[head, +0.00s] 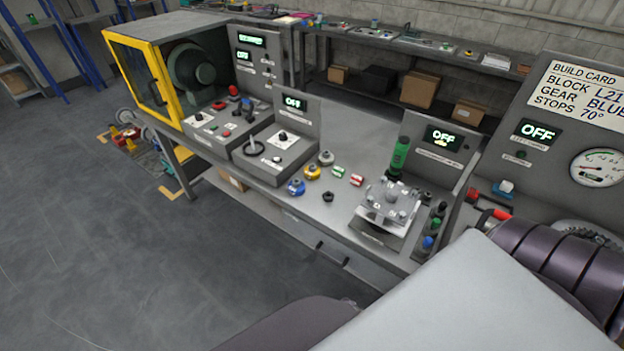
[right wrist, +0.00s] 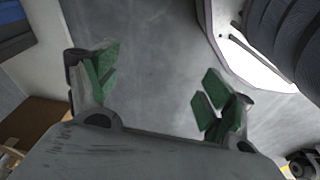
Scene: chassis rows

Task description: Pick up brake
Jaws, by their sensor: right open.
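I cannot tell for certain which part is the brake. Small parts stand on the grey bench: a blue round part (head: 296,187), a yellow one (head: 313,172), a grey one (head: 326,158), a green-and-white piece (head: 338,172), a red-and-white piece (head: 357,180) and a black knob-like part (head: 328,197). A silver assembly (head: 388,206) sits on a fixture to their right. My right gripper (right wrist: 160,88) is open and empty, its green pads wide apart over a plain grey surface. It does not show in the head view. My left gripper is in neither view.
A green-handled upright tool (head: 401,155) stands behind the fixture. A yellow-framed machine (head: 158,85) is at the left end. A red-handled item (head: 495,213) lies near the gauge panel (head: 590,165) at right. Cardboard boxes (head: 419,89) sit on the back shelf.

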